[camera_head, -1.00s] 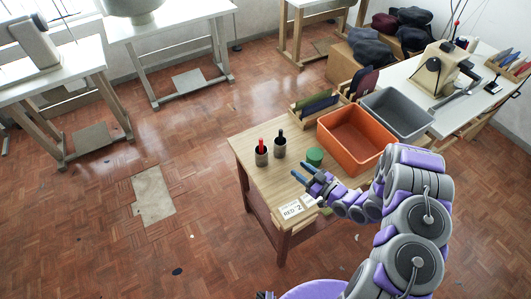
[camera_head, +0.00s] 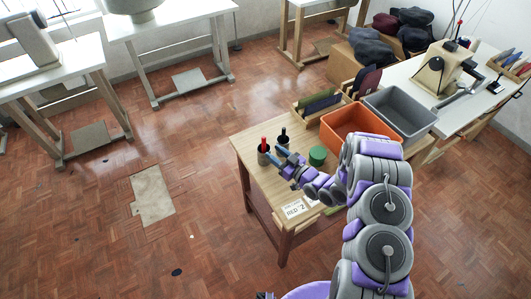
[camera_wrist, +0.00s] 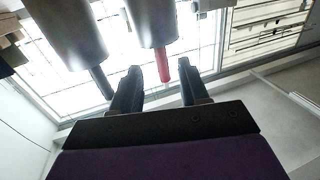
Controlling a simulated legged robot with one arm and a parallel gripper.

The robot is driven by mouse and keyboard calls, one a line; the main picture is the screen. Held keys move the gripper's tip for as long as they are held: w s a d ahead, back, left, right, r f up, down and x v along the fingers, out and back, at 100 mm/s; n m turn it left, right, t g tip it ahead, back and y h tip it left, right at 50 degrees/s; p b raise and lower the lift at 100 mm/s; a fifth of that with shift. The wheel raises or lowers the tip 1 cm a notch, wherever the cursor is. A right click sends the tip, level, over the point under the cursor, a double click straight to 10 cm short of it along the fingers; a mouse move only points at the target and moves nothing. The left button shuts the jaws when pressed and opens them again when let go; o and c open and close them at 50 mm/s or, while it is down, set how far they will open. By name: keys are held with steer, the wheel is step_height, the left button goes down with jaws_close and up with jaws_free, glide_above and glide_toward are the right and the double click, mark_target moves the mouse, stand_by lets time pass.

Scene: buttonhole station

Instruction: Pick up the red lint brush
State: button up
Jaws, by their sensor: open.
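The red lint brush (camera_head: 263,143) stands upright, red handle up, in a grey cup (camera_head: 263,158) at the wooden table's left end. In the wrist view, which looks inverted, its red handle (camera_wrist: 163,66) hangs down from the cup (camera_wrist: 152,22). My gripper (camera_head: 277,155) is open and empty, close on the right of that cup. In the wrist view, the red handle shows between my two fingertips (camera_wrist: 159,68), beyond them and apparently not touching. The brush's lower part is hidden in the cup.
A second cup with a black-handled brush (camera_head: 283,133) stands close behind. The table (camera_head: 248,143) also bears a green round object (camera_head: 317,155), a "RED 2" card (camera_head: 294,209) and an orange bin (camera_head: 338,131). A grey bin (camera_head: 402,135) stands farther right.

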mark_target(265, 145)
steer(key=shift+w+a+f, duration=0.1)
steer(key=shift+w+a, duration=0.15)
steer(key=shift+a, duration=0.35)
steer(key=shift+w+a, duration=0.2)
steer(key=shift+a, duration=0.4)
steer(key=x, duration=0.1)
steer(key=b+x, duration=0.1)
steer(key=x, duration=0.2)
steer(key=shift+w+d+b, duration=0.2)
steer(key=shift+w+b, duration=0.2)
steer(key=shift+a, duration=0.55)
steer(key=shift+d+r, duration=0.25)
steer(key=shift+d, duration=0.6)
steer(key=c, duration=0.6)
steer(key=shift+c, duration=0.8)
steer(key=shift+a, duration=0.6)
jaws_close()
